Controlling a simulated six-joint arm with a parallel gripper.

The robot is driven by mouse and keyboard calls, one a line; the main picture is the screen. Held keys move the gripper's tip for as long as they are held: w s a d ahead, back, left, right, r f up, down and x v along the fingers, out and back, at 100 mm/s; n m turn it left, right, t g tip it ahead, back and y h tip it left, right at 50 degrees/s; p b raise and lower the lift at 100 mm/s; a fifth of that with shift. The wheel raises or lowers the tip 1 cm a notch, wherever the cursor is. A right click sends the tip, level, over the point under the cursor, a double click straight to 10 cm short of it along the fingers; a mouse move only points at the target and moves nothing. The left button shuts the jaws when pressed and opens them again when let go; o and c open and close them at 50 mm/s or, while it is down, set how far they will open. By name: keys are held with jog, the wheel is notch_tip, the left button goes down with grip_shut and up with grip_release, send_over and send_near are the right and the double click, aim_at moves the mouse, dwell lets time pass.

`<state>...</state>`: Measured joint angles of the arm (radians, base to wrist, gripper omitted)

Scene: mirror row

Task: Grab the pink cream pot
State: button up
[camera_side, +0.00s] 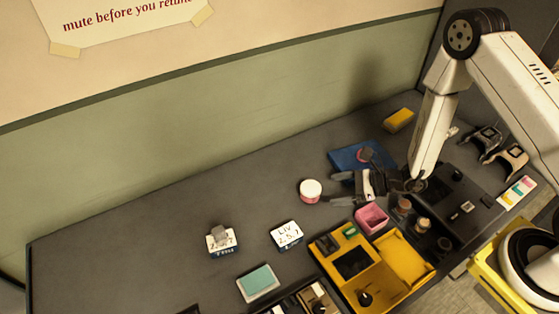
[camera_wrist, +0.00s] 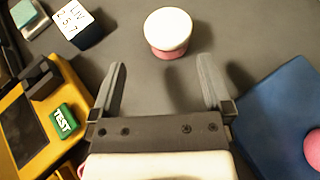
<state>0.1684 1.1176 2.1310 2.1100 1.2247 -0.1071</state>
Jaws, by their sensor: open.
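The pink cream pot (camera_side: 310,191) stands upright on the dark table, with a white lid on a pink body. In the wrist view the pot (camera_wrist: 168,32) is just beyond the fingertips, roughly centred between them. My gripper (camera_side: 335,188) is to the right of the pot in the side view, with its fingers pointing toward it. The wrist view shows my gripper (camera_wrist: 161,75) open and empty, with a clear gap between it and the pot.
A yellow case (camera_side: 340,243) and a pink open box (camera_side: 371,218) sit in front of my gripper. A blue mat (camera_side: 345,158) with a round pink thing lies behind it. A white labelled block (camera_side: 286,235) stands nearer the front.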

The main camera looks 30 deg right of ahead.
aim_at(312, 190)
jog(key=shift+w+d+f+m+t, duration=0.2)
jog(key=shift+d+f+m+t, duration=0.1)
jog(key=shift+t, duration=0.1)
jog(key=shift+a, duration=0.1)
jog(key=shift+x, duration=1.25)
jog(key=shift+x, duration=2.65)
jog(key=shift+f, duration=0.1)
jog(key=c, duration=1.1)
